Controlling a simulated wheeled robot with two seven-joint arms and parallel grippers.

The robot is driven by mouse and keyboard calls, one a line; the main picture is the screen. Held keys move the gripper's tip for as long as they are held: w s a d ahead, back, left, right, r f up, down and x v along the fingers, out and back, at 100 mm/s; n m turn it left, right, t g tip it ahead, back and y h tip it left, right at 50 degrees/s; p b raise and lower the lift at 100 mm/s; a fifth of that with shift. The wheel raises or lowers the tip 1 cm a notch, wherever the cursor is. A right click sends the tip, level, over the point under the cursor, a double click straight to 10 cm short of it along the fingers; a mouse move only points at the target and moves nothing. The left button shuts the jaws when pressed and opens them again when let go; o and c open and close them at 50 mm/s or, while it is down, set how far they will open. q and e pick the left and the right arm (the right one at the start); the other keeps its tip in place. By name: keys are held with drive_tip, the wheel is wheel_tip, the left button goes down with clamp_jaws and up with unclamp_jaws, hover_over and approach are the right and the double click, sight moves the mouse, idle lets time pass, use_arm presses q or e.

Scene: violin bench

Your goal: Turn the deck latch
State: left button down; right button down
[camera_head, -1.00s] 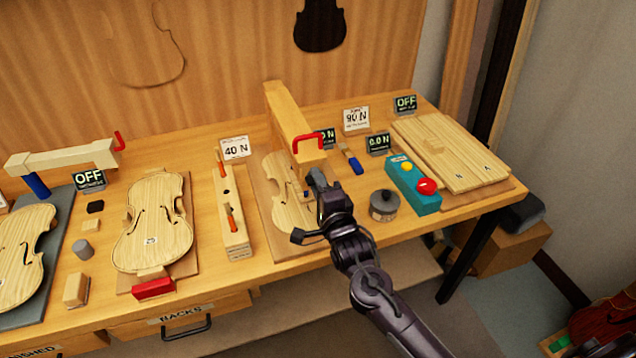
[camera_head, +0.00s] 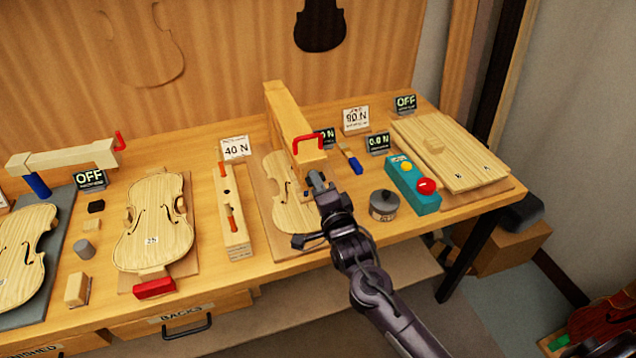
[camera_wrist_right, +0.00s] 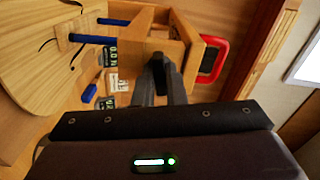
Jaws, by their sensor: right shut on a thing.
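My right gripper (camera_head: 316,182) is at the near end of the wooden press arm (camera_head: 295,120), beside the pale violin plate (camera_head: 287,205). In the right wrist view its two dark fingers (camera_wrist_right: 159,70) are close together, shut on a small dark piece that I take to be the deck latch. The fingers hide most of the latch, so its angle cannot be told. The red handle (camera_wrist_right: 212,60) of the press arm is just right of the fingertips in the wrist view, apart from them. My left gripper is not in view.
A teal button box (camera_head: 412,188) and a grey round container (camera_head: 383,205) stand right of my right gripper. A wooden block with orange-handled tools (camera_head: 232,215) and another violin plate (camera_head: 153,225) lie to the left. Small displays and signs stand along the back.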

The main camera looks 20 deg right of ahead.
drive_tip(key=shift+n+p, duration=1.65)
drive_tip(key=shift+n, duration=5.95)
drive_tip(key=c, duration=1.5)
unclamp_jaws()
